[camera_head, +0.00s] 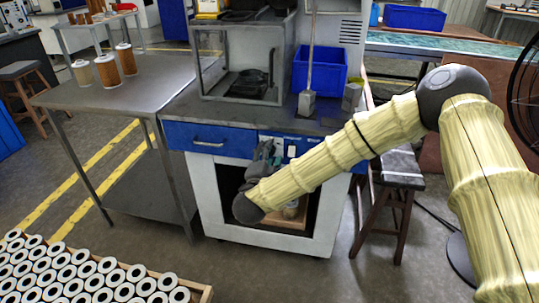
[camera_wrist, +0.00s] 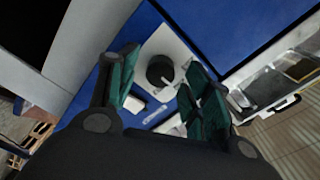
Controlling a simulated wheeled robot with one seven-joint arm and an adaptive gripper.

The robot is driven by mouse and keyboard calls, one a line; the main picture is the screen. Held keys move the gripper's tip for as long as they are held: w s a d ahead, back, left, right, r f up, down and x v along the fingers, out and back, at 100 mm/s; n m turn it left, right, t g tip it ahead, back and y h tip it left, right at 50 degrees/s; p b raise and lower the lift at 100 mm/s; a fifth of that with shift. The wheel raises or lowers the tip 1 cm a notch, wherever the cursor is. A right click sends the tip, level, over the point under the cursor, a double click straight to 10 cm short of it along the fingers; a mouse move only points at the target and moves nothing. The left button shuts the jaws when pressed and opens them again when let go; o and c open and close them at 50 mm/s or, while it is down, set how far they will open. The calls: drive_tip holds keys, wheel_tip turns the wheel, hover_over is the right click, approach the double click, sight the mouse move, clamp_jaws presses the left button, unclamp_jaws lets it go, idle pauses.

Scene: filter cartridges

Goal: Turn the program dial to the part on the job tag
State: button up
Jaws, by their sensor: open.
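A black round dial (camera_wrist: 160,70) sits on a pale plate (camera_wrist: 180,47) on the blue front panel in the wrist view. My gripper (camera_wrist: 163,62) is open, with its two dark green fingers on either side of the dial; I cannot tell whether either touches it. Small white pieces (camera_wrist: 155,115) lie below the dial between the fingers, too small to read. In the head view my gripper (camera_head: 266,154) is at the blue drawer front, and it hides the dial there. I cannot make out which piece is the job tag.
The workbench (camera_head: 240,118) carries a grey open-fronted machine (camera_head: 240,62) and a blue bin (camera_head: 320,68). A steel table (camera_head: 130,85) with several cartridges (camera_head: 107,71) stands left. A crate of white cartridges (camera_head: 100,282) is at front left. A stool (camera_head: 400,165) stands right of the bench.

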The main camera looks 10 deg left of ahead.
drive_tip(key=s, duration=1.1)
drive_tip(key=shift+s, duration=0.2)
drive_tip(key=s+d+f+n+g+y, duration=0.1)
drive_tip(key=s+d+f+n+g, duration=0.25)
drive_tip(key=d+f, duration=0.45)
drive_tip(key=s+d+f+n+g+y, duration=0.1)
drive_tip(key=s+d+f+n+g, duration=0.3)
drive_tip(key=f, duration=0.7)
drive_tip(key=s+d+f+n+g+y, duration=0.1)
drive_tip(key=s+d+f+n+g, duration=0.1)
drive_tip(key=s+d+f, duration=0.6)
drive_tip(key=s+d+f+n+g+h, duration=0.2)
drive_tip(key=s+d+f+g, duration=0.4)
drive_tip(key=s+d+f, duration=0.5)
drive_tip(key=s+d+r+g+h, duration=0.1)
drive_tip(key=s+d+r+g, duration=0.15)
drive_tip(key=s+d, duration=0.65)
wheel_tip(320, 180, up, 18)
drive_tip(key=a+p, duration=0.1)
drive_tip(key=p, duration=1.7)
drive_tip(key=shift+s+a+n+p, duration=0.2)
drive_tip(key=shift+a+n+p, duration=0.05)
drive_tip(key=shift+n+p, duration=0.15)
